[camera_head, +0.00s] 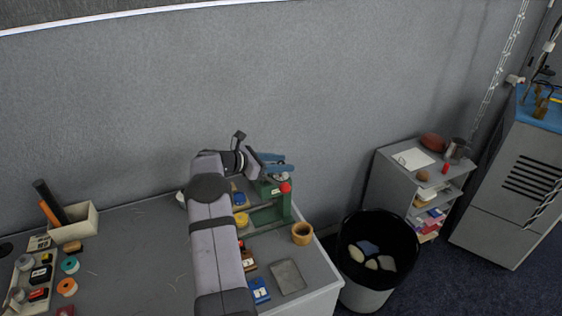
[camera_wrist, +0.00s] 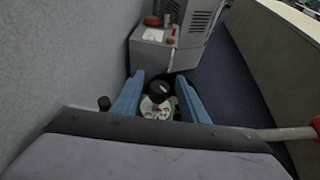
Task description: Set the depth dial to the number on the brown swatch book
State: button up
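A green press (camera_head: 270,212) stands near the table's right end. Its depth dial (camera_head: 283,177) is on top, partly hidden in the head view. In the wrist view, the dial (camera_wrist: 155,107) is a white marked disc with a black knob (camera_wrist: 158,91). My gripper (camera_head: 277,162) is over the press top. In the wrist view, its blue fingers (camera_wrist: 160,76) are spread on either side of the knob, with gaps visible. A small brown item (camera_head: 248,263), possibly the brown swatch book, lies beside my arm, partly hidden. Its number and the dial setting are unreadable.
A blue swatch book (camera_head: 260,290) and a grey slab (camera_head: 288,277) lie in front of the press. A brown cup (camera_head: 302,233) stands near the right edge. A black-lined bin (camera_head: 362,292) is beyond that edge. A red-tipped lever (camera_wrist: 290,133) shows in the wrist view.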

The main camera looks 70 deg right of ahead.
grip_shut()
jog(key=shift+d+m+g+b, duration=0.15)
jog(key=shift+m+g+b, duration=0.2)
jog(key=shift+b, duration=0.55)
jog(key=shift+r+m+g+y+b, duration=0.15)
jog(key=shift+m+g+y+b, duration=0.2)
jog(key=shift+y+b, duration=0.15)
grip_release()
